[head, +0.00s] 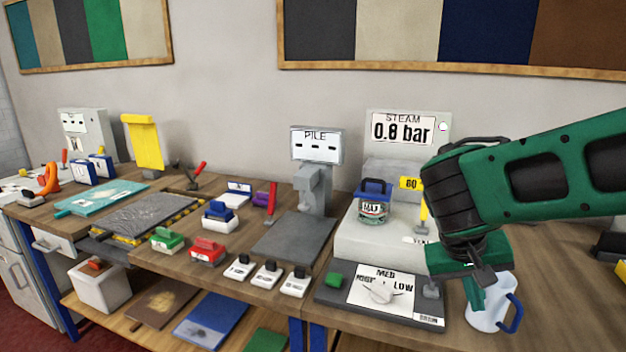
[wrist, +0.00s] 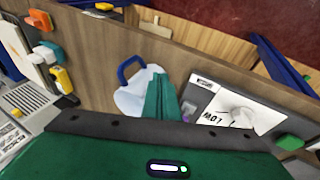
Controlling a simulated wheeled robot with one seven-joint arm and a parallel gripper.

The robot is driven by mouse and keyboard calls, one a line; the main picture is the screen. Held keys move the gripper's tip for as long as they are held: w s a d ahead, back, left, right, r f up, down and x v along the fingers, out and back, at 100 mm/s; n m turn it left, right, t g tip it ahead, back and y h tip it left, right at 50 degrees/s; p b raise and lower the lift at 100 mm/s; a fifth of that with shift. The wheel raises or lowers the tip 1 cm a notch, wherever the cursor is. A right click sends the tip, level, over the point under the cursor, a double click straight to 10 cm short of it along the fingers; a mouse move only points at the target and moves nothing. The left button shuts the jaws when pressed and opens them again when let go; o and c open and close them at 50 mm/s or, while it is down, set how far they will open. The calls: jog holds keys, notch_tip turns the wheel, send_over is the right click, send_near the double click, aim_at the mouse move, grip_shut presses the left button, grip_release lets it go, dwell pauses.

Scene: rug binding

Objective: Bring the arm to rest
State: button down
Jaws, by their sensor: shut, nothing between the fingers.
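My green and black arm reaches in from the right in the head view. My gripper (head: 476,296) points down at the right end of the bench, shut and empty. It is in front of part of a pale jug with a blue handle (head: 492,316); I cannot tell whether they touch. In the wrist view the green fingers (wrist: 161,98) are together, overlapping the right side of the jug (wrist: 130,100). A grey steam unit (head: 385,245) with a "0.8 bar" sign stands left of my gripper. Its dial panel (head: 362,290) is close by.
A jar with a blue lid (head: 373,203) stands on the steam unit. Grey pile gauge (head: 316,160), red and green blocks, and several white switches crowd the bench to the left. A wooden bench strip (head: 560,320) right of the jug is clear.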

jog(key=s+d+f+m+y, duration=0.1)
jog(key=s+d+y, duration=0.1)
jog(key=s+d, duration=0.3)
jog(key=s+d+f+m+g+y, duration=0.1)
jog(key=s+d, duration=0.4)
jog(key=s, duration=0.7)
jog(key=shift+s+d+f+m+g+y, duration=0.2)
jog(key=shift+s+m+g+y, duration=0.1)
jog(key=shift+m+y, duration=0.65)
jog(key=shift+w+f, duration=0.25)
jog(key=shift+w, duration=0.35)
jog(key=c, duration=2.4)
grip_release()
jog(key=shift+c, duration=0.2)
